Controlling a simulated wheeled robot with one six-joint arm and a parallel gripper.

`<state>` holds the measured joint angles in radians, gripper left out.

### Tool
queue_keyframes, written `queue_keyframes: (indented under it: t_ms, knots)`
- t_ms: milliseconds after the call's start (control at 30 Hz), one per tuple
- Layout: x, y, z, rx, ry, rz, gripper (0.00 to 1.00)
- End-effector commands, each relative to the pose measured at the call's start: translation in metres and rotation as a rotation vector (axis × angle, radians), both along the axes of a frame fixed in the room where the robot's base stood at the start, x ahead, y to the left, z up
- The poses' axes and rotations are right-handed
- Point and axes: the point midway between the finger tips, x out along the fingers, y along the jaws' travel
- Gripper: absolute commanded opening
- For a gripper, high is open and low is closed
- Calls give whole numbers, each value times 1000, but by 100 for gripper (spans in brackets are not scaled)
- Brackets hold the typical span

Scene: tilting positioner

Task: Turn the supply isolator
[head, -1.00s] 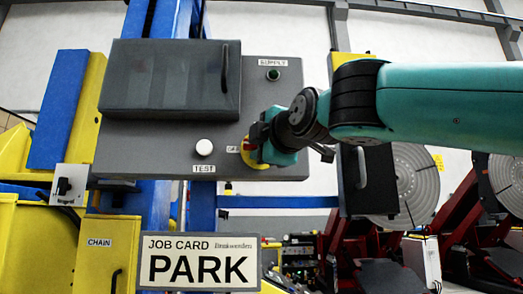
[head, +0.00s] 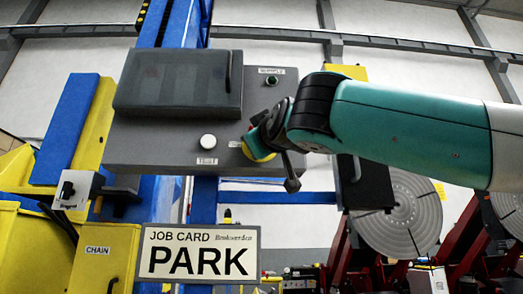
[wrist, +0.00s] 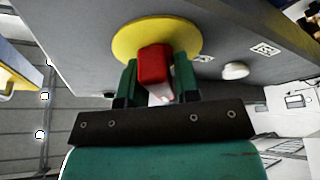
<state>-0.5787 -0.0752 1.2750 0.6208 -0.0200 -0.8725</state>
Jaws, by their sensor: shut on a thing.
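The supply isolator shows in the wrist view as a red handle (wrist: 155,65) on a round yellow plate (wrist: 128,38) on the grey panel. My gripper (wrist: 157,80) has a green finger on each side of the red handle and is shut on it. In the head view the yellow plate (head: 262,155) shows only in part at the panel's lower right. My gripper (head: 262,140) and wrist hide the red handle there. The label beside the plate is partly covered in the head view.
The grey panel (head: 150,148) carries a dark-windowed cover (head: 175,80), a green supply lamp (head: 271,80) and a white test button (head: 208,141). A job card (head: 198,252) reading PARK stands below. A grey switch box (head: 78,190) is at left.

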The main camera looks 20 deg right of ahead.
Motion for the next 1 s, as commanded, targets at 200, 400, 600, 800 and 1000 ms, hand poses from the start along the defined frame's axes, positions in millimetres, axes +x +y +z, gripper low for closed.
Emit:
queue_keyframes:
  t_ms: [200,400,600,800,1000]
  knots:
    - [1,2,-3,192,-62,2,6]
    - [0,1,-1,354,-115,2,6]
    - [0,1,0,477,-155,1,6]
    - [0,1,0,554,-181,2,6]
    - [0,0,1,591,-194,0,6]
